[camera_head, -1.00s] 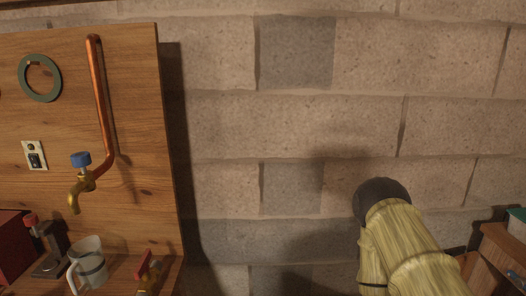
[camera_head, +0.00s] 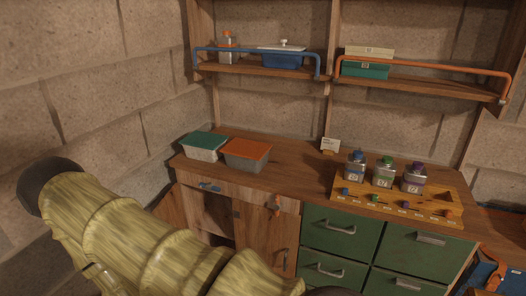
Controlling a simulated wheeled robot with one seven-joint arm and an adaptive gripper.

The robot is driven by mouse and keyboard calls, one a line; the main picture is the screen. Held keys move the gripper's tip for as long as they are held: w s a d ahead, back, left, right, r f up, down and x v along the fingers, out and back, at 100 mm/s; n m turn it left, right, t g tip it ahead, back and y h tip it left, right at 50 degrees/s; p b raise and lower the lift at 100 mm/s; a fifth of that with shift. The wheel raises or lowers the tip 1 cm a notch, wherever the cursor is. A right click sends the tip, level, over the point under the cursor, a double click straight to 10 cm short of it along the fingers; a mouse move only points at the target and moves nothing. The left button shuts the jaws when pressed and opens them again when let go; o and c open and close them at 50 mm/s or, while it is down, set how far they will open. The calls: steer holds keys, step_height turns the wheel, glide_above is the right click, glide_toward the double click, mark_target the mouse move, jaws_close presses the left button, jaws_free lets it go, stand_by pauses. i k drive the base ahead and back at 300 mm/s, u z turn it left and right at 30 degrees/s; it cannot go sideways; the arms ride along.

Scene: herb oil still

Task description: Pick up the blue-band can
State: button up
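Three grey metal cans stand upright in a row on the wooden counter (camera_head: 300,182) at the right. The left one, with a blue cap, looks like the blue-band can (camera_head: 356,172); its band is too small to make out for certain. A green-capped can (camera_head: 383,174) and a purple-capped can (camera_head: 414,179) stand to its right. They are in a yellowish wooden rack (camera_head: 453,198) with small coloured pieces along its front. My gripper is not in view; only my pale arm covers the lower left, well apart from the cans.
A green-lidded tub (camera_head: 206,148) and an orange-lidded tub (camera_head: 247,156) stand on the counter's left. Shelves with blue and orange rails hang above. Green drawers (camera_head: 340,231) and a cabinet are below, with one cabinet section open. The counter between the orange-lidded tub and rack is mostly clear.

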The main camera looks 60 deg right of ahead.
mark_target(355, 169)
steer(key=z, duration=2.25)
